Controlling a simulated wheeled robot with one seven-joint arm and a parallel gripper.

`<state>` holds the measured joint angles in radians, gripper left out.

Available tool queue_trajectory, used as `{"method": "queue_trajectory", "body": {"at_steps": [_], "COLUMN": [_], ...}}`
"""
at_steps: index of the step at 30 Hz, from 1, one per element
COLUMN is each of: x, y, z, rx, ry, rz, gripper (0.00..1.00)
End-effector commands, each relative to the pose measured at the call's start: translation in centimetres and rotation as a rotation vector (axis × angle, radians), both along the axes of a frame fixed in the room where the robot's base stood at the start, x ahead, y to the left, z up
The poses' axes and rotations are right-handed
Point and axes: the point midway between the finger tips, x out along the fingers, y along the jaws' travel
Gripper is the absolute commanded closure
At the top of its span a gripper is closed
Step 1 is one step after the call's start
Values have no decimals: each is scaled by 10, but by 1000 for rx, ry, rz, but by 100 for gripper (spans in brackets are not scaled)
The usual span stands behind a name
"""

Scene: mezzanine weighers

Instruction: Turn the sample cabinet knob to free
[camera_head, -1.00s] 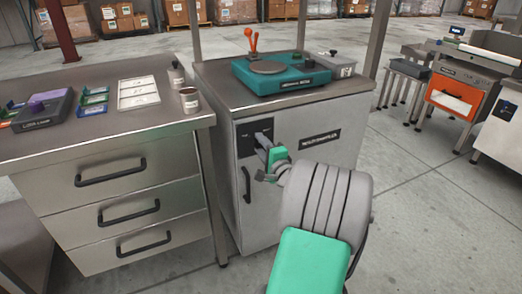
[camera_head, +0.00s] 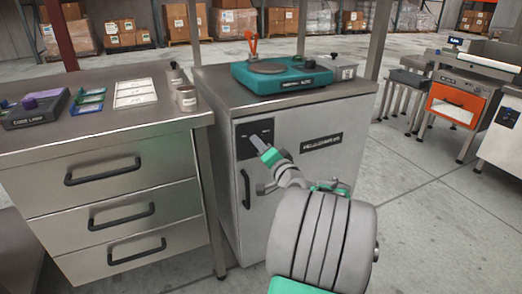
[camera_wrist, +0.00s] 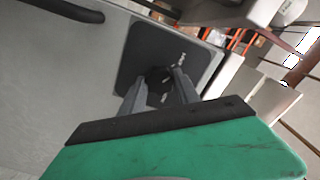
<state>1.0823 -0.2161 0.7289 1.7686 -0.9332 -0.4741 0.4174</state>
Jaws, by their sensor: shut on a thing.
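The sample cabinet (camera_head: 300,165) is a grey metal cabinet with a dark label on its door and a black vertical handle (camera_head: 246,189). A dark plate (camera_head: 266,128) sits at the upper left of its front. In the wrist view, the plate (camera_wrist: 140,50) carries a black knob (camera_wrist: 159,76), with small white marks beside it that I cannot read. My gripper (camera_wrist: 158,90) is shut on the knob, one grey finger on each side. In the head view, my gripper (camera_head: 257,143) reaches the plate and hides the knob.
A teal weigher (camera_head: 282,75) and a grey lidded box (camera_head: 335,66) stand on the cabinet top. Open floor (camera_head: 420,190) lies to the right.

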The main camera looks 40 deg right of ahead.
Motion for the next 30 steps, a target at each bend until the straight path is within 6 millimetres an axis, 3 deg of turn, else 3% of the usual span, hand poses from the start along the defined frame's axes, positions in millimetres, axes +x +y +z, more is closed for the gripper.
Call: {"method": "queue_trajectory", "body": {"at_steps": [13, 14, 22, 30], "x": [0, 0, 0, -3], "y": [-1, -1, 0, 0], "z": [0, 0, 0, 0], "rx": [-13, -13, -12, -11], "ry": [6, 6, 4, 4], "rz": [-1, -1, -1, -1], "gripper": [100, 61, 40, 40]}}
